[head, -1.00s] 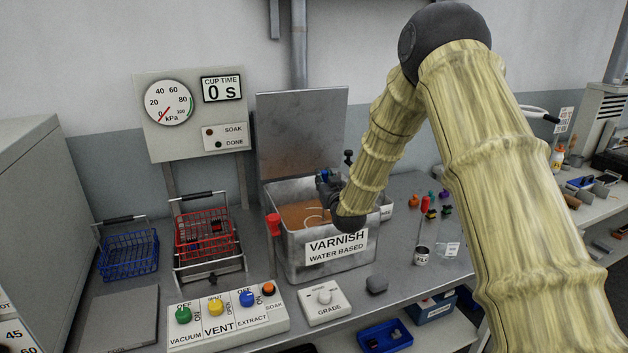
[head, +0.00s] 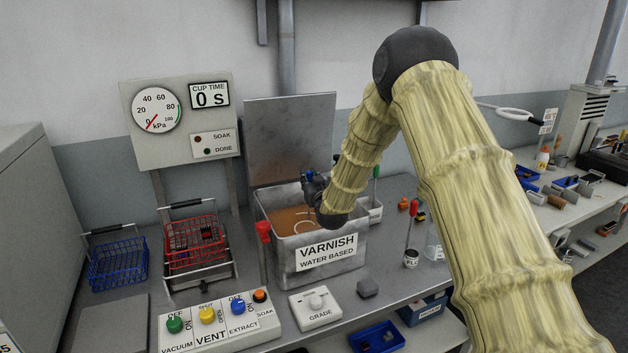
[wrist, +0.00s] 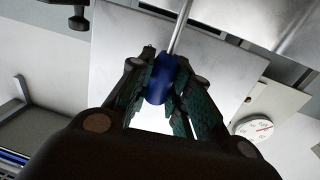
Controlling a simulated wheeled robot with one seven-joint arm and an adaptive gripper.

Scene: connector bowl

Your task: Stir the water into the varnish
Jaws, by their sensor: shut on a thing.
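The varnish tank (head: 287,259), a grey metal box labelled "VARNISH WATER BASED", stands open with orange-brown varnish (head: 290,218) in it. Pale curved streaks show on the liquid's surface. My gripper (head: 312,183) is over the tank, partly hidden by my arm in the head view. In the wrist view my gripper (wrist: 160,85) is shut on the blue handle (wrist: 160,80) of a tool with a thin metal shaft (wrist: 181,28). The tool's far end is out of the wrist view, and I cannot see it in the varnish.
A red wire basket (head: 195,243) and a blue wire basket (head: 118,263) stand left of the tank. The switch panel (head: 218,320) and grade box (head: 316,307) lie in front. The raised lid (head: 290,135) is behind the tank; small cups and tools stand to the right.

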